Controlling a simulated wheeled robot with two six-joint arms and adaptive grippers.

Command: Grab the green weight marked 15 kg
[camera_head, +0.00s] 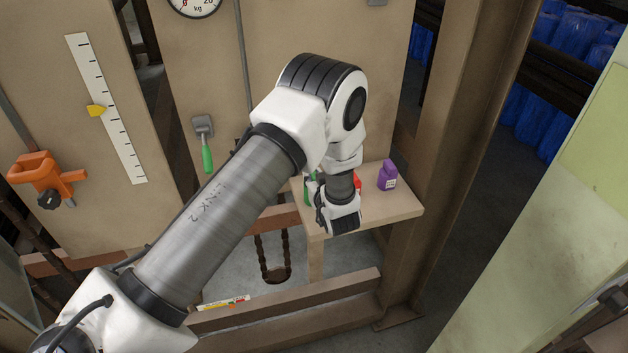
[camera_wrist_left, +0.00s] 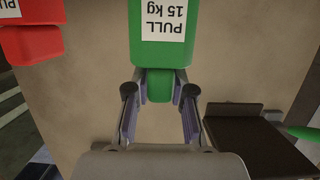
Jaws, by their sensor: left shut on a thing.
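The green weight (camera_wrist_left: 164,50) is at the top middle of the left wrist view. Its white label reads "PULL 15 kg", upside down. My left gripper (camera_wrist_left: 160,84) is shut on the narrow green end of the weight, one finger on each side. In the head view my left arm reaches over the small wooden shelf (camera_head: 395,208), and its wrist hides most of the gripper. A bit of green (camera_head: 310,186) shows beside the wrist there. My right gripper is in neither view.
A red weight (camera_wrist_left: 30,32) stands to the left of the green one in the wrist view. A purple weight (camera_head: 387,176) stands on the shelf. A green-handled tool (camera_head: 204,142) and an orange clamp (camera_head: 42,172) are on the panels. A wooden post (camera_head: 455,150) rises to the right.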

